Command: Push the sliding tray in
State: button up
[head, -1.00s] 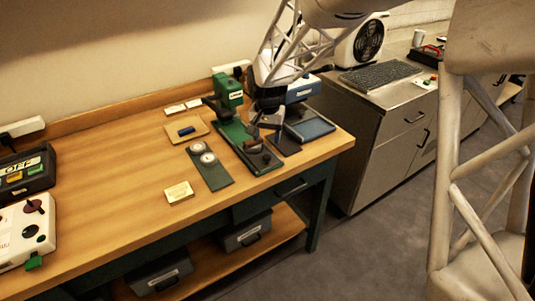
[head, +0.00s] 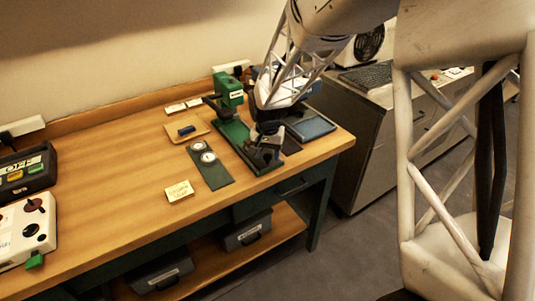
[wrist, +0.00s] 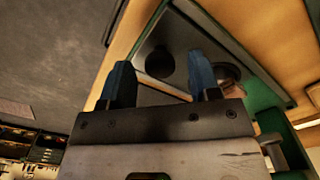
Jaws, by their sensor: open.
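A green press (head: 228,92) stands on the wooden table, with a long green base (head: 228,128) reaching toward the front edge. What looks like its sliding tray is a grey plate (wrist: 190,35) in the wrist view, bordered by green. Dark round pieces (wrist: 160,62) show on or beside it near my fingers. My gripper (head: 265,148) is low over the front end of the base and hides much of it in the head view. In the wrist view my gripper (wrist: 162,82) is open, its blue-grey fingers apart. I cannot tell whether they touch the tray.
A dark plate with two round dials (head: 208,158) lies left of the base, and a small card (head: 179,191) is in front of it. A blue tray-like item (head: 310,128) is close on the right. The table's left middle is clear.

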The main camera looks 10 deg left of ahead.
jog(key=shift+f, duration=0.25)
jog(key=shift+c, duration=0.5)
grip_shut()
jog(key=w+a, duration=1)
jog(key=shift+r, duration=0.1)
jog(key=shift+o, duration=0.5)
grip_release()
jog(key=shift+s+d, duration=0.15)
